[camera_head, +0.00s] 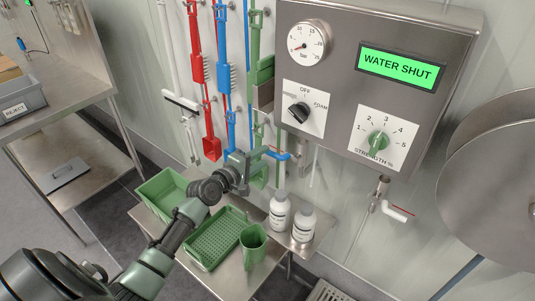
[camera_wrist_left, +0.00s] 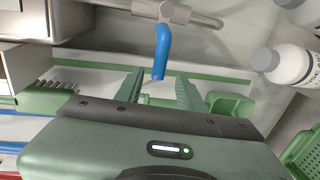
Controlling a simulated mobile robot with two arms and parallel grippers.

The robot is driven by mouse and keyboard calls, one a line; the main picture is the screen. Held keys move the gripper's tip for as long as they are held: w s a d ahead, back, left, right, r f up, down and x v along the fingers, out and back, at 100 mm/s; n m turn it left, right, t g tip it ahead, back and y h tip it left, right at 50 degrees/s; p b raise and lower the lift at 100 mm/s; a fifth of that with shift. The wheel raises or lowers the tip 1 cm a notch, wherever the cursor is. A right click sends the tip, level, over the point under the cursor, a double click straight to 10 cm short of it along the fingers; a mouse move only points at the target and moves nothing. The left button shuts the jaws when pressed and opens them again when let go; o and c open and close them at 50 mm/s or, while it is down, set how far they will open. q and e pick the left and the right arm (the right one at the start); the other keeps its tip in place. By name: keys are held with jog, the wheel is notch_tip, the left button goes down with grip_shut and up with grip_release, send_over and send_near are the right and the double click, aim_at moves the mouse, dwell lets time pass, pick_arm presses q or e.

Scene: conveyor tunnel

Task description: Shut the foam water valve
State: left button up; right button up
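The control box (camera_head: 375,75) on the wall has a lit green display (camera_head: 398,67) reading "WATER SHUT". Below the box, a pipe carries a valve with a blue lever (camera_head: 277,155). In the left wrist view the blue lever (camera_wrist_left: 161,50) hangs down from a metal pipe (camera_wrist_left: 168,12). My left gripper (camera_head: 256,160) is at this lever. In the left wrist view my left gripper (camera_wrist_left: 160,72) has its fingers apart, with the lever's lower end between the fingertips and a visible gap on each side. My right gripper is not in view.
Colored brushes (camera_head: 225,75) hang left of the box.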

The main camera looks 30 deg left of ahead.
pick_arm(q)
jog(key=shift+v, duration=1.75)
